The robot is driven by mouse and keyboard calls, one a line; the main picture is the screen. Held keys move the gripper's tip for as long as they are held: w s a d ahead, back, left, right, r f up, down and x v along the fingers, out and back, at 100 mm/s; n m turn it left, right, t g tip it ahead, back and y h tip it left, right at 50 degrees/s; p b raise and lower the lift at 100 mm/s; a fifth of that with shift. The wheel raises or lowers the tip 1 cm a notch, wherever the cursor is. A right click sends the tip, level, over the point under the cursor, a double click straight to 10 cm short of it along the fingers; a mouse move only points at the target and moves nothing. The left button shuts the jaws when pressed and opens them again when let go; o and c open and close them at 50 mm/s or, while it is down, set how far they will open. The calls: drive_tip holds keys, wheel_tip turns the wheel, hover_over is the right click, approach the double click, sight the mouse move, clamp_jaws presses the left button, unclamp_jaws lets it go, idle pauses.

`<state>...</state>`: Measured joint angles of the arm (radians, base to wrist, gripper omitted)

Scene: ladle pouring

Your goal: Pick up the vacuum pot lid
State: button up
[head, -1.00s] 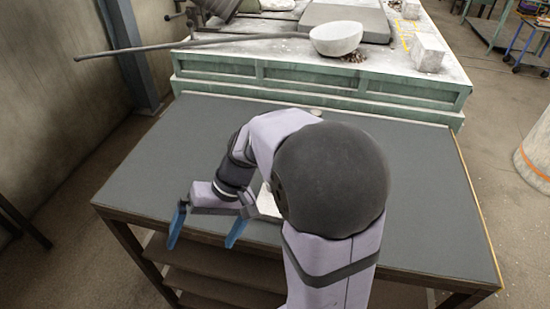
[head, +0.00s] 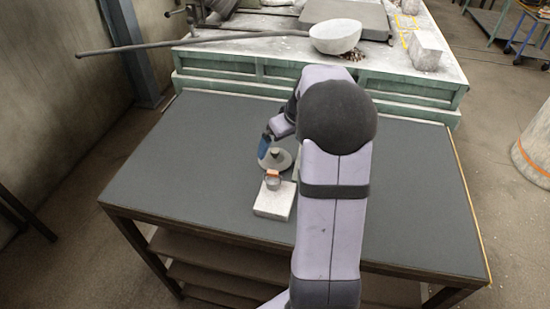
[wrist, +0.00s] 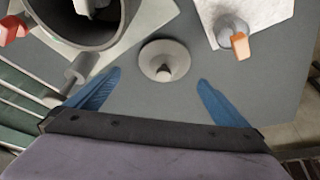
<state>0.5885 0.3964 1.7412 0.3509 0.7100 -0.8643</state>
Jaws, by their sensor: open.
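The vacuum pot lid is a round grey disc with a small central knob. In the head view the lid (head: 283,161) lies on the dark table, left of my arm. In the wrist view the lid (wrist: 177,52) is centred just beyond my fingertips. My gripper (wrist: 158,80) is open and empty, its two blue fingers on either side of the lid's line. In the head view one blue finger of my gripper (head: 264,147) shows beside the lid; the other is hidden. I cannot tell the exact height above the lid.
A large round pot (wrist: 110,38) stands close at upper left in the wrist view; my arm hides it in the head view. A white block (head: 273,208) bears a small grey cup with an orange part (head: 272,176), near the lid. The left table is clear.

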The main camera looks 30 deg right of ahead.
sight(277, 152)
drive_tip(key=shift+w+f, duration=0.25)
drive_tip(key=shift+f, duration=0.25)
drive_tip(key=shift+a+f+p, duration=0.25)
drive_tip(key=shift+f+p, duration=0.2)
drive_tip(key=shift+p, duration=0.15)
drive_tip(key=shift+p+x, duration=0.8)
drive_tip(key=shift+x, duration=1.4)
drive_tip(key=shift+a, duration=0.1)
drive_tip(key=c, duration=1.3)
drive_tip(key=shift+r, duration=0.15)
